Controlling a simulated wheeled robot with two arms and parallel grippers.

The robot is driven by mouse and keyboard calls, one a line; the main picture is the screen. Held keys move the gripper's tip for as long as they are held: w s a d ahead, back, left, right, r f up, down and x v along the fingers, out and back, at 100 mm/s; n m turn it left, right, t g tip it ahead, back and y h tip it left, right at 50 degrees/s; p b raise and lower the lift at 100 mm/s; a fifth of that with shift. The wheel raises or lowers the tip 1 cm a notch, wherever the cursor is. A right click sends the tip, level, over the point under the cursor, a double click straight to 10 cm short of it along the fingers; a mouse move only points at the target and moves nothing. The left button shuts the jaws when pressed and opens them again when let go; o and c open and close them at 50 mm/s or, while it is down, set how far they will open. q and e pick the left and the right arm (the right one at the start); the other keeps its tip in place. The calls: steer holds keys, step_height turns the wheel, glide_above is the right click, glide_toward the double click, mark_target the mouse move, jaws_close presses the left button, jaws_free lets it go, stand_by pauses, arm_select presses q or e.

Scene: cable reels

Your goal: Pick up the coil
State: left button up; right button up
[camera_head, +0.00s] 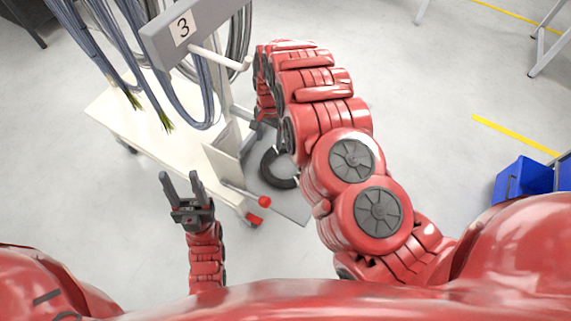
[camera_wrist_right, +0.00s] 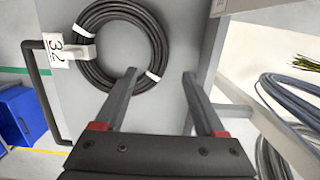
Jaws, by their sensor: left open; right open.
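A black coil (camera_wrist_right: 158,40) bound with white ties shows in the right wrist view, lying against a grey panel (camera_wrist_right: 185,18). A white peg with a "32" tag (camera_wrist_right: 57,50) reaches to its left side. My right gripper (camera_wrist_right: 159,73) is open and empty, with its left fingertip overlapping the coil's lower right edge in the picture; I cannot tell whether they touch. A black ring (camera_head: 278,181) is partly visible beside that arm. My left gripper (camera_head: 184,187) is open and empty, in front of the cream cart.
Grey-blue cables (camera_head: 202,95) hang from a rack beam (camera_head: 180,30) tagged "3" over a cream cart shelf (camera_head: 110,112). A red-knobbed rod (camera_head: 264,201) sticks out at the cart's near side. Blue bins (camera_head: 522,181) stand at the right.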

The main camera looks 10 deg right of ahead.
mark_target(269, 154)
steer(key=shift+s+f, duration=0.15)
steer(key=shift+f, duration=0.55)
steer(key=shift+s+f+p, duration=0.15)
steer(key=shift+f+p, duration=0.4)
steer(key=shift+p, duration=0.2)
steer(key=f, duration=0.1)
steer(key=f+p, duration=0.1)
steer(key=shift+s+a+f, duration=0.15)
steer(key=shift+s+f, duration=0.1)
steer(key=shift+f, duration=0.15)
steer(key=shift+a+f, duration=0.1)
steer(key=shift+f, duration=0.55)
steer(key=shift+c, duration=0.4)
jaws_close()
steer(key=shift+r, duration=0.1)
